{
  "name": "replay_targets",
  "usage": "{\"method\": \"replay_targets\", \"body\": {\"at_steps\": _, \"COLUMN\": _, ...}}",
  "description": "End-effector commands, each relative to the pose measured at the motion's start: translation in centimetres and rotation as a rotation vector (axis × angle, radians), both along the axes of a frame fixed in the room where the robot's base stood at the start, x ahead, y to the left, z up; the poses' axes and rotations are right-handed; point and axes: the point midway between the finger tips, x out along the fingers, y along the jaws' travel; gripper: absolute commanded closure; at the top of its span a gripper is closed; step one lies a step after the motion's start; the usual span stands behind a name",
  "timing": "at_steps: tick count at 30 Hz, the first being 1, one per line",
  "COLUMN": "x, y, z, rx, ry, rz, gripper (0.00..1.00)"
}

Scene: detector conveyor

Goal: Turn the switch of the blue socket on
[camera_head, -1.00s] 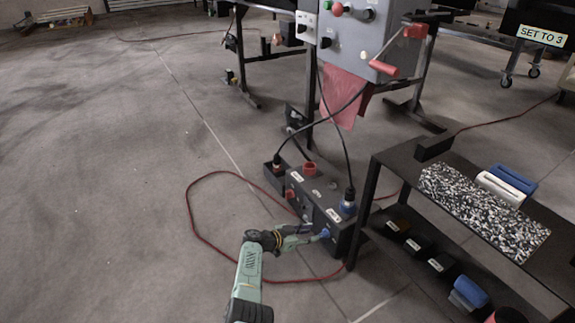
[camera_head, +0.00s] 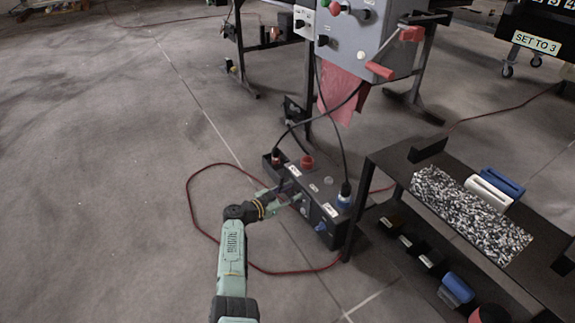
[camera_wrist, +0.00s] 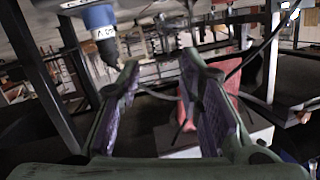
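A low dark power box (camera_head: 305,207) stands on the floor with labelled sockets on top. The blue socket (camera_head: 344,198) is at its right end with a black cable plugged in; a blue plug (camera_wrist: 100,22) with a label shows at upper left in the wrist view. The blue switch (camera_head: 321,228) is a small knob on the box's front face below the blue socket; its setting is too small to tell. My gripper (camera_head: 288,192) is at the front face, left of the blue switch and apart from it. In the wrist view my gripper (camera_wrist: 160,68) is open and empty.
A red socket (camera_head: 306,162) sits farther left on the box. A red cable (camera_head: 192,205) loops on the floor around my arm. A black shelf table (camera_head: 400,160) stands close on the right. A grey control cabinet (camera_head: 360,45) stands behind. The floor at left is clear.

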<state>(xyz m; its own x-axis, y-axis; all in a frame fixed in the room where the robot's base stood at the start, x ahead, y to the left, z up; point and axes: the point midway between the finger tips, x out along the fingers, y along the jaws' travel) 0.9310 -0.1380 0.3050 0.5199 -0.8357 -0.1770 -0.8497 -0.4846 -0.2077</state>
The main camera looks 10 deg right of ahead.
Motion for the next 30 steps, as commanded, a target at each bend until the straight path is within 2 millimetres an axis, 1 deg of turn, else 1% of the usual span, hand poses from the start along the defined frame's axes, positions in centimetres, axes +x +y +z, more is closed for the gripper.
{"method": "replay_targets", "body": {"at_steps": 1, "x": 0.4, "y": 0.3, "z": 1.1, "rx": -0.007, "ry": -0.019, "rz": 0.011, "gripper": 0.67}}
{"method": "replay_targets", "body": {"at_steps": 9, "x": 2.2, "y": 1.8, "z": 5.8, "rx": -0.039, "ry": -0.114, "rz": 0.068, "gripper": 0.67}}
{"method": "replay_targets", "body": {"at_steps": 15, "x": 3.0, "y": 2.7, "z": 8.1, "rx": -0.054, "ry": -0.160, "rz": 0.098, "gripper": 0.67}}
{"method": "replay_targets", "body": {"at_steps": 21, "x": 3.2, "y": 3.0, "z": 8.9, "rx": -0.060, "ry": -0.177, "rz": 0.109, "gripper": 0.67}}
{"method": "replay_targets", "body": {"at_steps": 30, "x": 3.3, "y": 3.1, "z": 9.0, "rx": -0.061, "ry": -0.179, "rz": 0.113, "gripper": 0.67}}
